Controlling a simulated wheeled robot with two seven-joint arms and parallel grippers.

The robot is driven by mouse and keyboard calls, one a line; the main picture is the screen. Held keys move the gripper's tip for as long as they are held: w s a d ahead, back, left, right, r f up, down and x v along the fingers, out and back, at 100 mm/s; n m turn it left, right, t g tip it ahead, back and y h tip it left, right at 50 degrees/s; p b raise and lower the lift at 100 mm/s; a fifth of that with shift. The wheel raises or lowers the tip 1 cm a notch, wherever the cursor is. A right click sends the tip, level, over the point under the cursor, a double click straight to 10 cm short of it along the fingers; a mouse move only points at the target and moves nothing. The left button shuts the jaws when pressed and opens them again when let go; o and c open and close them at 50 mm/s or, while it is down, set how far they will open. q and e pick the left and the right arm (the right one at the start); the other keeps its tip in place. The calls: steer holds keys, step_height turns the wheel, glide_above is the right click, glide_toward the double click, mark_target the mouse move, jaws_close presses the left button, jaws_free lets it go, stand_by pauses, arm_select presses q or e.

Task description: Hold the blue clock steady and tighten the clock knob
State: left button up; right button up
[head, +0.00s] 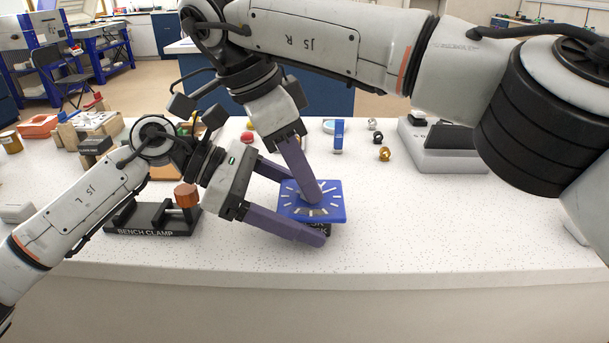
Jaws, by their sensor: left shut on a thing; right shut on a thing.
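The blue clock (332,209) is a square blue plate with white hour marks, lying face up near the front of the bench. My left gripper (312,214) reaches in from the left and is shut on the clock, one finger along its far side and one along its near side. My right gripper (313,196) comes down from above with its fingertips at the middle of the clock face. It is shut on the clock knob, which the fingers hide. A dark part shows under the clock's near edge.
A black bench clamp (150,219) with an orange-brown knob stands left of the clock. A grey device (440,160) sits at the back right, with small rings and a blue upright item (338,136) behind the clock. The bench right of the clock is clear.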

steer(key=shift+w+m+g, duration=0.1)
steer(key=shift+m+g, duration=0.2)
steer(key=shift+m, duration=0.5)
steer(key=o, duration=1.1)
steer(key=shift+c, duration=0.2)
